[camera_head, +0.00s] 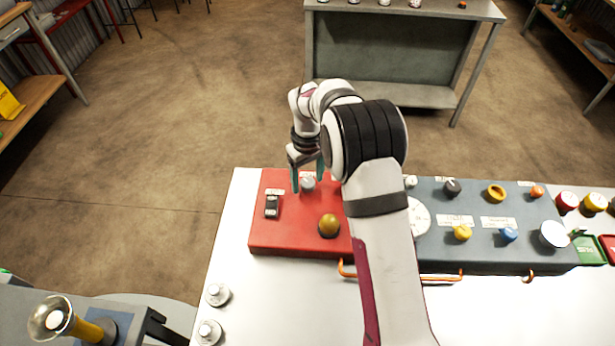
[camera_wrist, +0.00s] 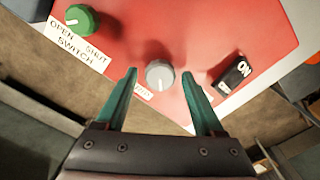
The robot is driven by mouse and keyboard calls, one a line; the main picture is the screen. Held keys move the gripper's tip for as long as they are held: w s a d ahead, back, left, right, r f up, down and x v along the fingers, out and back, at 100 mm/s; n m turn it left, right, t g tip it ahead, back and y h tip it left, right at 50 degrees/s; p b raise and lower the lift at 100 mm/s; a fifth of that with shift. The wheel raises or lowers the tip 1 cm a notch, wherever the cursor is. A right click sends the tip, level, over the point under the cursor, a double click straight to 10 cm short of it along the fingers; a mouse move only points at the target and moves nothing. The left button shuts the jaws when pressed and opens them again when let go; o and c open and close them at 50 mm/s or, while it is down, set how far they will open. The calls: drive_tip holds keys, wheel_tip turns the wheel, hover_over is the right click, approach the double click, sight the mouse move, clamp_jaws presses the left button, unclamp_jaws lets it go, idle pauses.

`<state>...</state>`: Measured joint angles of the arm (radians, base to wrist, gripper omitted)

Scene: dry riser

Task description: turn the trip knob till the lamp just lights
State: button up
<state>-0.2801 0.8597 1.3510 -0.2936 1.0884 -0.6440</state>
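A grey knob (camera_head: 308,184) stands on the red panel (camera_head: 285,240); it also shows in the wrist view (camera_wrist: 159,74). Its label is mostly hidden, so I cannot read that it is the trip knob. My gripper (camera_head: 307,181) is open, with its teal fingers on either side of the grey knob; a gap shows on both sides in the wrist view. An amber dome lamp (camera_head: 329,225) sits at the front of the panel and looks dull, with no glow. The wrist view does not show the lamp.
A black rocker switch (camera_head: 271,206), marked ON in the wrist view (camera_wrist: 234,73), is left of the knob. A green knob (camera_wrist: 82,19) labelled OPEN SHUT SWITCH is on the other side. A grey panel (camera_head: 480,250) with several knobs lies right of my arm.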

sight(308, 182)
clamp_jaws()
drive_tip(key=shift+m, duration=0.5)
drive_tip(key=shift+o, duration=1.1)
unclamp_jaws()
wheel_tip(308, 182, up, 16)
drive_tip(key=shift+f, duration=0.1)
